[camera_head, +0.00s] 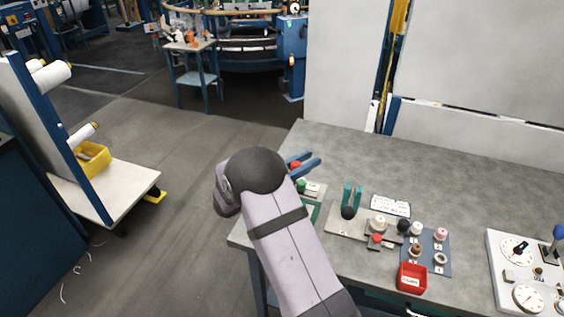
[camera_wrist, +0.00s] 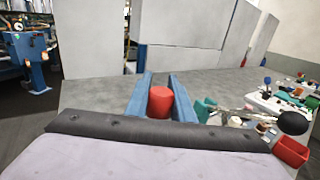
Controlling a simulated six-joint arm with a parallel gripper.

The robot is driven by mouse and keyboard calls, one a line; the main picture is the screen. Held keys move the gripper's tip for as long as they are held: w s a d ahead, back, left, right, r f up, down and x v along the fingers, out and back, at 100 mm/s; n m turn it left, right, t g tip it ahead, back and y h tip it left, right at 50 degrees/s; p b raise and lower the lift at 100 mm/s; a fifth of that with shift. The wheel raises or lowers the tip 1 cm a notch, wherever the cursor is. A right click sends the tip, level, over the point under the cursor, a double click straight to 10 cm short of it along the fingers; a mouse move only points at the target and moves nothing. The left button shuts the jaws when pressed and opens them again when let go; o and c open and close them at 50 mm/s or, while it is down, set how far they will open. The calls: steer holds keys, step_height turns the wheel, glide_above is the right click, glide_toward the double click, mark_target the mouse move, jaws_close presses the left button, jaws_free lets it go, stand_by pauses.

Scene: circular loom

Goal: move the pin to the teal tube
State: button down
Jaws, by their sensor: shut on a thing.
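My gripper (camera_head: 308,165) is at the table's left end. Its blue fingers (camera_wrist: 160,84) are closed around a red cylinder, which I take to be the head of the pin (camera_wrist: 160,101); the red pin (camera_head: 295,165) also shows partly behind my wrist in the head view. The pin's lower part is hidden. Two teal uprights, possibly the teal tube (camera_head: 352,194), stand on a grey plate right of my gripper. A teal piece (camera_wrist: 205,108) shows just right of the fingers in the wrist view. The gripper is apart from it.
A small green knob (camera_head: 302,186) stands below the gripper. A black ball (camera_head: 348,213) sits before the teal uprights. A red bin (camera_head: 412,278), a blue board (camera_head: 440,267) with several spools and a dial panel (camera_head: 525,275) are to the right. The table's back (camera_head: 450,160) is clear.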

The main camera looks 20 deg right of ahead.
steer(key=s+r+g, duration=0.1)
steer(key=s+r+m+g, duration=0.2)
steer(key=s, duration=0.1)
steer(key=shift+d+r, duration=0.1)
steer(key=shift+d, duration=0.3)
step_height(320, 180, down, 7)
steer(key=b, duration=0.5)
steer(key=shift+r+b, duration=0.15)
steer(key=shift+b, duration=0.15)
steer(key=shift+f, duration=0.35)
stand_by(0.4)
steer(key=shift+f+b, duration=0.3)
steer(key=shift+b, duration=0.05)
steer(key=shift+f+b, duration=0.35)
steer(key=shift+f, duration=0.25)
